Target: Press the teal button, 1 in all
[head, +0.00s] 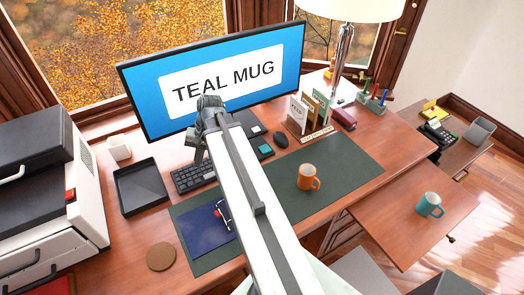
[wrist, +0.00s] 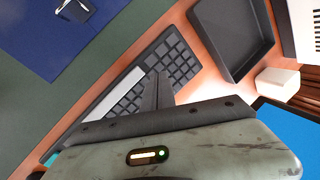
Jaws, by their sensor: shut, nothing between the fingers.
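The teal button (head: 265,149) is a small teal square on a dark base, just right of the keyboard in the head view. A sliver of teal at the keyboard's end shows at the lower left of the wrist view (wrist: 51,158), mostly hidden by my gripper body. My gripper (wrist: 160,76) is shut and empty, its fingers over the dark keyboard (wrist: 172,58). In the head view it is at the end of my arm, left of the button and apart from it. The monitor (head: 290,78) reads "TEAL MUG".
A teal mug (head: 429,205) stands on the lower right surface. An orange mug (head: 308,177) stands on the green mat (head: 345,165). A black mouse (head: 281,140) is right of the button. A black tray (head: 141,187) and a printer (head: 45,190) are at left.

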